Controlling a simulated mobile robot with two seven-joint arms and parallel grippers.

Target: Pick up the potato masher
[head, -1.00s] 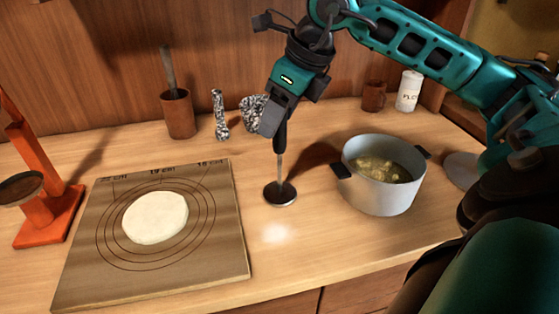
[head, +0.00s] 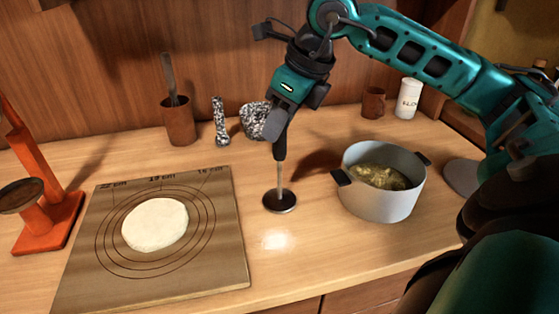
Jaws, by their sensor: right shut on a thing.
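The potato masher (head: 280,188) is upright, with a black handle, a thin metal shaft and a round metal disc at the bottom. It shows near the middle of the head view. My right gripper (head: 276,122) is shut on the top of its black handle, and the fingers hide part of the handle. The disc is at or just above the wooden counter; I cannot tell if it touches. My left gripper is not in view.
A grey pot (head: 382,192) with yellowish chunks stands right of the masher. A board (head: 80,255) with flat dough (head: 155,224) lies left. Behind are a brown utensil cup (head: 179,122), a speckled mortar (head: 252,121) and pestle (head: 220,124). An orange stand (head: 50,222) is far left.

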